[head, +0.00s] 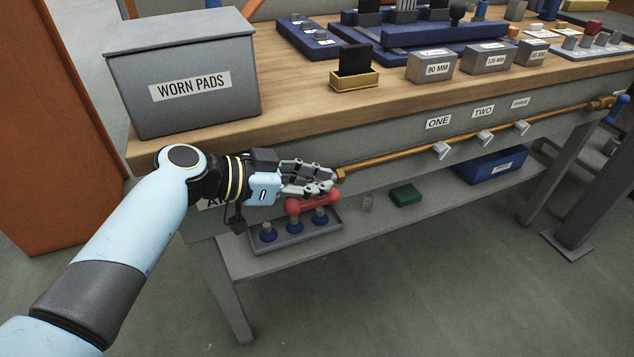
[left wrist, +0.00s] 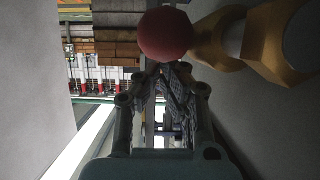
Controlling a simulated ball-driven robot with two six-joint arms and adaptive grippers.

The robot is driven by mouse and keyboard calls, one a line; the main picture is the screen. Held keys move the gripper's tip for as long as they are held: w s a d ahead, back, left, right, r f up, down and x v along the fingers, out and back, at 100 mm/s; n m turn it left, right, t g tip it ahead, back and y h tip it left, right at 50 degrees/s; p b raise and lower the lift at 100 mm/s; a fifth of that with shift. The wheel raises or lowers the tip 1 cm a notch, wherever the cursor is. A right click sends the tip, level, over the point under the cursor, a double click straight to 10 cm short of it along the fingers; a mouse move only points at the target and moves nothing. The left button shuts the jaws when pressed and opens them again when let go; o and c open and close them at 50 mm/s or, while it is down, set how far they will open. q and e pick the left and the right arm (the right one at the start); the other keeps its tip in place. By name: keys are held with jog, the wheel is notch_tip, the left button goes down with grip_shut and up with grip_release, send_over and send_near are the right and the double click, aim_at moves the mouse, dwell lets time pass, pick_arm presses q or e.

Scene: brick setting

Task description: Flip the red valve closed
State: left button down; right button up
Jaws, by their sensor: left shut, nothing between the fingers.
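The red valve's handle (head: 313,204) shows in the head view just under my left gripper, at the left end of a brass pipe (head: 400,156) along the bench front. Its bar lies roughly level with a rounded knob at each end. My left gripper (head: 333,180) is shut and empty, its fingers just above the handle. In the left wrist view, a round red knob (left wrist: 165,34) sits just beyond the shut fingertips (left wrist: 168,72), beside a brass fitting (left wrist: 207,45). I cannot tell whether they touch. My right gripper is not in view.
A grey WORN PADS bin (head: 185,75) stands on the bench above my left arm. Below, the shelf holds a grey tray (head: 296,238) with blue-based pegs, a green block (head: 405,195) and a blue bin (head: 492,168). A blue handle (head: 618,110) is at the pipe's right end.

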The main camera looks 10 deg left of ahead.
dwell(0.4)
pick_arm(q)
jog(key=shift+r+p, duration=0.1)
jog(key=shift+p, duration=0.25)
jog(key=shift+w+d+y+p, duration=0.1)
jog(key=shift+y+p, duration=0.2)
jog(key=shift+g, duration=0.3)
